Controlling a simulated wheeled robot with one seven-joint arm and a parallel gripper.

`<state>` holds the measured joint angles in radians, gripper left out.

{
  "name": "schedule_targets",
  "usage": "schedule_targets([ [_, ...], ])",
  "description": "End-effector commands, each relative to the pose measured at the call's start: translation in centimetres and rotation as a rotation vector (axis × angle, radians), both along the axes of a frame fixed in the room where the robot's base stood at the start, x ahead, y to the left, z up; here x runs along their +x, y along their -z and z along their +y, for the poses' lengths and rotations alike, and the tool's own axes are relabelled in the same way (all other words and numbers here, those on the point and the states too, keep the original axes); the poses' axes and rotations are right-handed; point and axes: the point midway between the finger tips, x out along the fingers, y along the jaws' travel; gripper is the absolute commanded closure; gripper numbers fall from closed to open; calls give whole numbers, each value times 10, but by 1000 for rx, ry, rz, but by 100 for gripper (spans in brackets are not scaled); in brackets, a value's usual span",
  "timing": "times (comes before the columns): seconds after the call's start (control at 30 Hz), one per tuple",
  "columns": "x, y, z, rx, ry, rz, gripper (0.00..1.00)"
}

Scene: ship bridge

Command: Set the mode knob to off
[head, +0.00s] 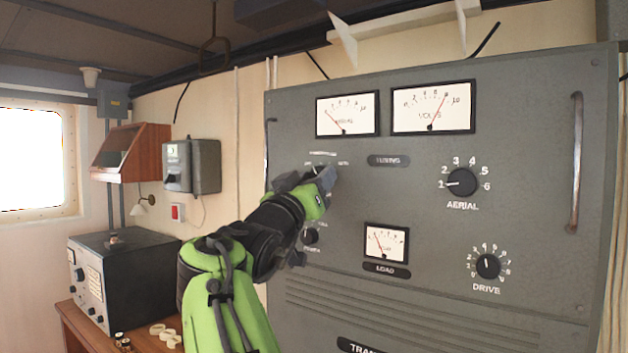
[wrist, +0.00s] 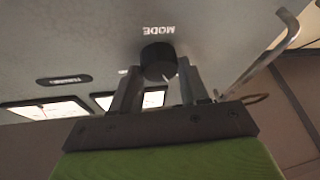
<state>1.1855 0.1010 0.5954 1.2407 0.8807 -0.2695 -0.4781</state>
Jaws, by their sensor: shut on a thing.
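The mode knob (wrist: 157,58) is a round black knob on the grey radio panel (head: 420,210). In the wrist view its MODE label (wrist: 159,30) shows upside down. My gripper (wrist: 160,74) has one finger on each side of the knob and is shut on it. In the head view my gripper (head: 325,179) is at the panel's upper left and hides the knob. Small position markings (head: 323,160) show just above the gripper, too small to read surely. I cannot tell surely where the knob points.
An AERIAL knob (head: 461,182) and a DRIVE knob (head: 488,266) are on the panel's right. A small LOAD meter (head: 386,242) sits right of my arm. A metal handle (head: 575,160) stands out at the right edge. A dark equipment box (head: 120,275) sits on a wooden desk at left.

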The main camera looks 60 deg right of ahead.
Motion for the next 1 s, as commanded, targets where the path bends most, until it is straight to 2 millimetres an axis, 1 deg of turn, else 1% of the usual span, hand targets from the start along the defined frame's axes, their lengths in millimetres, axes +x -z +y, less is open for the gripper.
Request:
schedule_targets([
  [0.4, -1, -2, 0, 59, -3, 327, 86],
  [0.6, -1, -3, 0, 79, -2, 454, 86],
  [0.8, -1, -2, -1, 93, -2, 535, 86],
  [1.0, -2, -1, 0, 97, -1, 571, 86],
])
